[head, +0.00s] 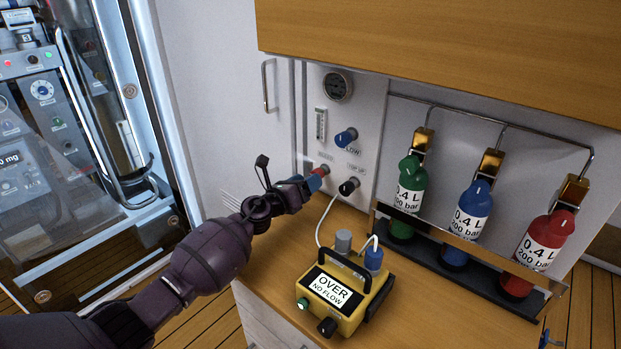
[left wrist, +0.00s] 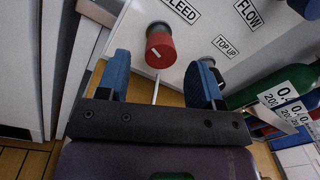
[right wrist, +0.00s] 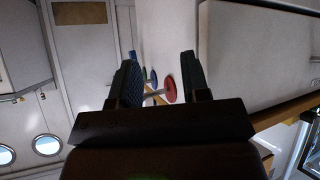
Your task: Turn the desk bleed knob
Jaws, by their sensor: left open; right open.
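The red bleed knob (left wrist: 160,48) has a white mark on its face and sits under the "BLEED" label on the white panel (head: 365,118). In the head view the knob (head: 323,169) is partly hidden by my left gripper (head: 313,181). My left gripper, also in its wrist view (left wrist: 161,66), is open with blue fingertips. From there the knob appears between and just beyond the tips, apart from both fingers. My right gripper (right wrist: 160,75) is open and empty, away from the panel; it is not in the head view.
A black top-up knob (head: 349,186) is close right of the bleed knob, and a blue flow knob (head: 346,136) is above. A yellow meter (head: 340,293) with a handle and white tube stands on the desk below. Green, blue and red cylinders (head: 537,250) stand right.

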